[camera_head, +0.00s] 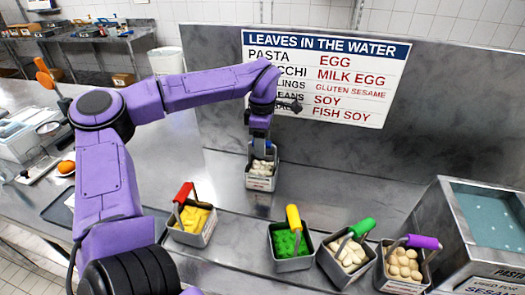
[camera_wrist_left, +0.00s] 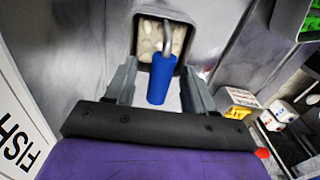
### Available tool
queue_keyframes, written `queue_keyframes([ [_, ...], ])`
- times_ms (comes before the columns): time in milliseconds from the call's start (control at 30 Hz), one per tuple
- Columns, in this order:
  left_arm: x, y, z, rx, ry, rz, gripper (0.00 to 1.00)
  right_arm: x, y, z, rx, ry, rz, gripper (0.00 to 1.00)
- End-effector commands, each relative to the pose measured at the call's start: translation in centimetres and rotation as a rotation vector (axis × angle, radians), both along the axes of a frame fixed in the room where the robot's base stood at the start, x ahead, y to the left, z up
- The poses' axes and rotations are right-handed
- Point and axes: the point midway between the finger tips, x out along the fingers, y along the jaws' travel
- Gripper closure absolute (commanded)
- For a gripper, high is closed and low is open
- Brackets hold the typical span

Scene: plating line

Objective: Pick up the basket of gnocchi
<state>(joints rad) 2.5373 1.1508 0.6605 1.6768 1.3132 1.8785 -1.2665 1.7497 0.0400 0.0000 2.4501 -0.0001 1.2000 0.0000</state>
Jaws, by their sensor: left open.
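A small metal basket (camera_head: 262,184) of pale, gnocchi-like pieces stands on the steel counter near the back panel. Its contents (camera_wrist_left: 152,38) and blue handle (camera_wrist_left: 162,80) show in the left wrist view. My left gripper (camera_head: 261,147) is directly above this basket, pointing down, and hides its handle in the head view. In the left wrist view the fingers (camera_wrist_left: 160,88) are open on either side of the blue handle, with a visible gap at each side. The basket rests on the counter. My right gripper is not in view.
Nearer baskets hold yellow pasta (camera_head: 193,222), green pieces (camera_head: 289,243), cream pieces (camera_head: 349,252) and round dumplings (camera_head: 404,264). A water tank (camera_head: 447,225) stands at the right. An allergen sign (camera_head: 325,78) hangs behind. The counter around the blue-handled basket is clear.

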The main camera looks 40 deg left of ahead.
Motion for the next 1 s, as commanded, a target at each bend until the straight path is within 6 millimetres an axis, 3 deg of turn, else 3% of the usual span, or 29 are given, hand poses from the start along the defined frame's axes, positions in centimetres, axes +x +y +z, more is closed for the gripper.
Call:
queue_keyframes([
  [133,0.0,0.1,-2.0,-0.001,0.001,0.001,0.46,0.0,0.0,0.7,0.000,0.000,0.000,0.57],
  [367,0.0,0.1,-2.4,0.001,-0.001,0.003,0.46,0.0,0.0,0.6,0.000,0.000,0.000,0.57],
  [400,0.0,0.1,-2.4,0.001,-0.001,0.003,0.53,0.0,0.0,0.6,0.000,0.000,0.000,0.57],
  [533,0.0,0.1,-2.4,0.001,-0.001,0.003,0.95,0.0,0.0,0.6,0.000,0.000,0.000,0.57],
  [567,0.0,0.1,-2.4,0.001,-0.001,0.003,1.00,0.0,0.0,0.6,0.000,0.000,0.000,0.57],
  [1000,0.1,0.1,-1.7,0.002,-0.005,0.001,1.00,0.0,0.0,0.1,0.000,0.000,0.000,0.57],
])
